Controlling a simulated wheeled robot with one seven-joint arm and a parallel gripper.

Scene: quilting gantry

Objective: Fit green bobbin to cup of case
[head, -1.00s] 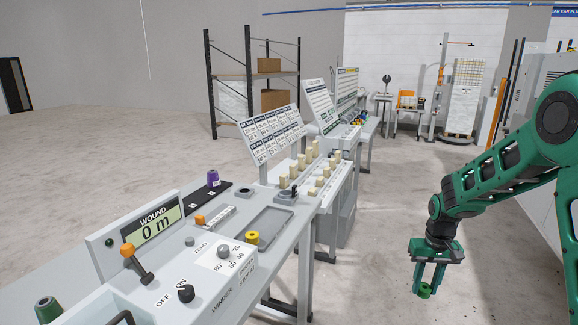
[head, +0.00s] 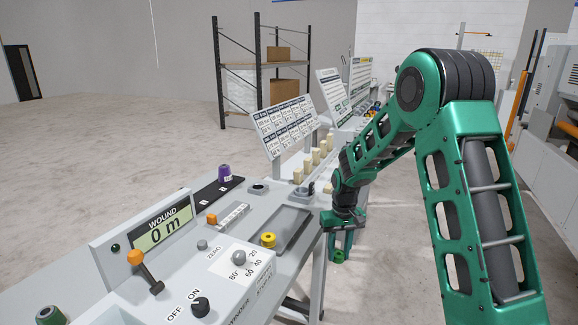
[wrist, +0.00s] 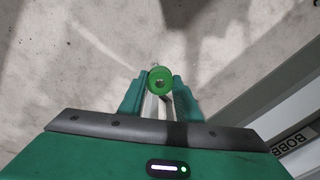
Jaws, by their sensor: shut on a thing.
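My gripper (head: 340,254) is shut on the green bobbin (head: 338,257) and points down. It hangs over the floor just right of the bench edge. In the wrist view the green bobbin (wrist: 161,80) sits between the fingertips, its hole facing the camera. On the bench are a low dark ring (head: 258,188) and a grey round fitting (head: 302,194) beside a short post; I cannot tell which is the cup of the case. Both are to the left of my gripper and apart from it.
Upright cream pegs and sign boards (head: 284,126) stand farther back. Floor right of the bench is clear.

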